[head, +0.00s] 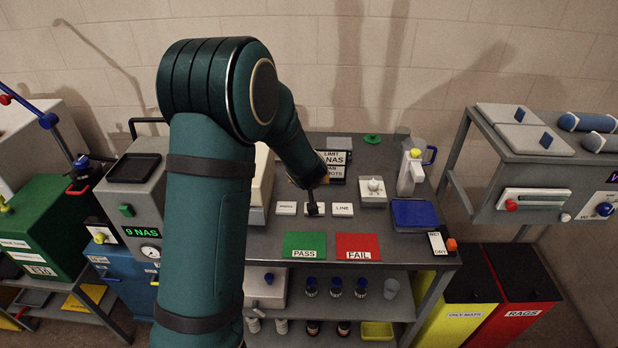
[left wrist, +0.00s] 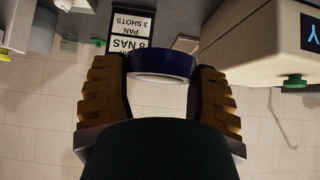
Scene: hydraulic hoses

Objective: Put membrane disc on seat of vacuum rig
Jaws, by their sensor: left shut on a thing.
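My left arm fills the middle of the head view, and my left gripper (head: 308,186) is over the grey bench, mostly hidden behind its own wrist. In the left wrist view, my left gripper (left wrist: 162,88) is shut on a round thing with a dark blue rim and a pale face (left wrist: 162,66). Its side touches or nearly touches both fingers. I cannot tell for sure whether it is the membrane disc. I cannot clearly make out the vacuum rig or its seat. My right gripper is in neither view.
A NAS sign (left wrist: 127,32) stands close to the gripper. A grey display unit (head: 130,190) is at left.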

